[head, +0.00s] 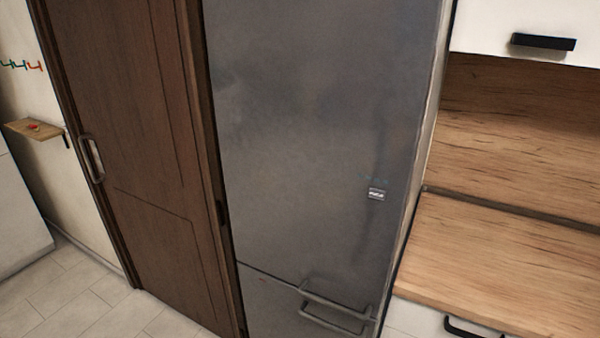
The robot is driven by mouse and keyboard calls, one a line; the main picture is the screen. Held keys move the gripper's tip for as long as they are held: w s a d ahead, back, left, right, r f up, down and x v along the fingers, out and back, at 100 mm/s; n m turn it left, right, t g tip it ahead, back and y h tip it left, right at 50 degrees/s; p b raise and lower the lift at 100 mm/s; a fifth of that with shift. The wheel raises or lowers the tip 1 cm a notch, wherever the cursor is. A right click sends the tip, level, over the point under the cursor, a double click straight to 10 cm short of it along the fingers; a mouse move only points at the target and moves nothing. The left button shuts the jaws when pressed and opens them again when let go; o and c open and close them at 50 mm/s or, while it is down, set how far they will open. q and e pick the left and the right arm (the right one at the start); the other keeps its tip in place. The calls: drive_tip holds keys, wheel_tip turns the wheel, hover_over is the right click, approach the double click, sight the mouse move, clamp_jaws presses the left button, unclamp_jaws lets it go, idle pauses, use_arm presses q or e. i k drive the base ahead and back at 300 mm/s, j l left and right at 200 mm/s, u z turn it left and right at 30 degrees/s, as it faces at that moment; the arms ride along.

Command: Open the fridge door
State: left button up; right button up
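The fridge (300,120) is a tall grey metal unit in the middle of the head view. Its large upper door looks shut, with a small light label (376,194) near the right side. A seam runs across it low down. Two bar handles sit close to the seam at the lower right: an upper bar (335,300) and a lower bar (335,324). The fridge's bottom is cut off by the frame. Neither of my grippers shows in this view.
A brown wooden door (130,130) with a metal handle (93,158) stands left of the fridge. A wooden counter (500,250) adjoins on the right, below a white cabinet (540,25) with a black handle. Tiled floor (70,295) shows clear at lower left.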

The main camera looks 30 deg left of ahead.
sight(309, 96)
drive_tip(key=i+j, duration=0.15)
drive_tip(key=j, duration=0.15)
drive_tip(key=i+j, duration=0.1)
drive_tip(key=j, duration=0.2)
drive_tip(key=i+j, duration=0.15)
drive_tip(key=j, duration=0.2)
drive_tip(key=i+j, duration=0.1)
drive_tip(key=j, duration=0.6)
drive_tip(key=k+j, duration=0.1)
drive_tip(key=j, duration=0.3)
drive_tip(key=z, duration=0.05)
